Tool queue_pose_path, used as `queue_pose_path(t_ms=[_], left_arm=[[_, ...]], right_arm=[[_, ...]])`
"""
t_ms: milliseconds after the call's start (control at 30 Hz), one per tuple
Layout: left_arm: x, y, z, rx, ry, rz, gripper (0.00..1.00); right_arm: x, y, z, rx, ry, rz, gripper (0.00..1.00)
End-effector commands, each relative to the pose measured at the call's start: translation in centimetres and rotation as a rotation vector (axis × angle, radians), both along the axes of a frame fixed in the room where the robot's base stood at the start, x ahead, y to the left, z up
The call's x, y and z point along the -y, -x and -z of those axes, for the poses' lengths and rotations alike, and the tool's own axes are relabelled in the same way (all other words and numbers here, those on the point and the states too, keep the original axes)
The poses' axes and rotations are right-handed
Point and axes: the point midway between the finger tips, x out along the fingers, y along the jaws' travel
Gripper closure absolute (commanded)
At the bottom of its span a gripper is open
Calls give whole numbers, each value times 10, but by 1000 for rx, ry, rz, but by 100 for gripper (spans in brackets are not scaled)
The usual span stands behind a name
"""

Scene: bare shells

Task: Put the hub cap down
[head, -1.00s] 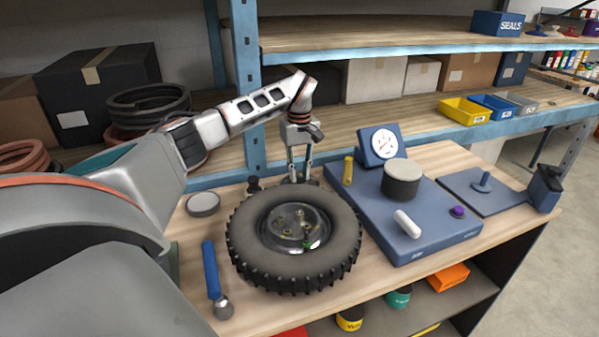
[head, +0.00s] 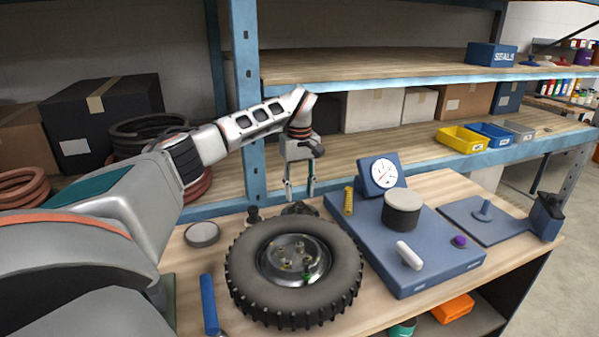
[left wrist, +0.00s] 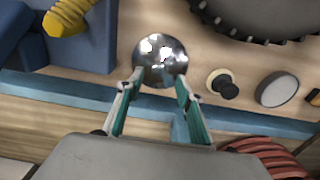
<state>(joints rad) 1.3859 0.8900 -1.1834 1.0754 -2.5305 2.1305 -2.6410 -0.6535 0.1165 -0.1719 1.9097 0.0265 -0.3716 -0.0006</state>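The hub cap (left wrist: 160,48) is a shiny round metal disc in the left wrist view. It appears to lie on the wooden bench top, just beyond my fingertips. In the head view only a dark part of it (head: 299,208) seems to show behind the tyre. My left gripper (head: 300,191) is above that spot, pointing down, with its fingers spread and nothing clearly held. In the left wrist view the fingertips (left wrist: 160,80) overlap the near edge of the disc in the picture; the exact gap is hard to tell. My right gripper is out of view.
A wheel with a black tyre (head: 244,278) lies flat in front. A blue fixture (head: 420,262) with a gauge (head: 383,173) stands to the right. A black knob (head: 253,214) and grey disc (head: 202,234) are to the left. A shelf upright (head: 247,110) stands close behind.

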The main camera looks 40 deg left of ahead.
Motion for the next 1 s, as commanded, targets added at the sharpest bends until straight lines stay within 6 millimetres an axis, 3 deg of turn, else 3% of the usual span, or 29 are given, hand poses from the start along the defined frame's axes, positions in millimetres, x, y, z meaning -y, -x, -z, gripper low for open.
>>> queue_pose_path(t_ms=[33, 200, 400, 1000], left_arm=[[0, -1, -13, 5, -1, 0, 63], [0, -1, -44, 3, -1, -1, 63], [0, 0, -68, 1, 0, -1, 63], [0, 1, -76, 0, 0, 0, 63]], right_arm=[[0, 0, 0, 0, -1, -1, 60], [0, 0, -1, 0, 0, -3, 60], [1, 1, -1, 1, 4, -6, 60], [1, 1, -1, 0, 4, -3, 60]])
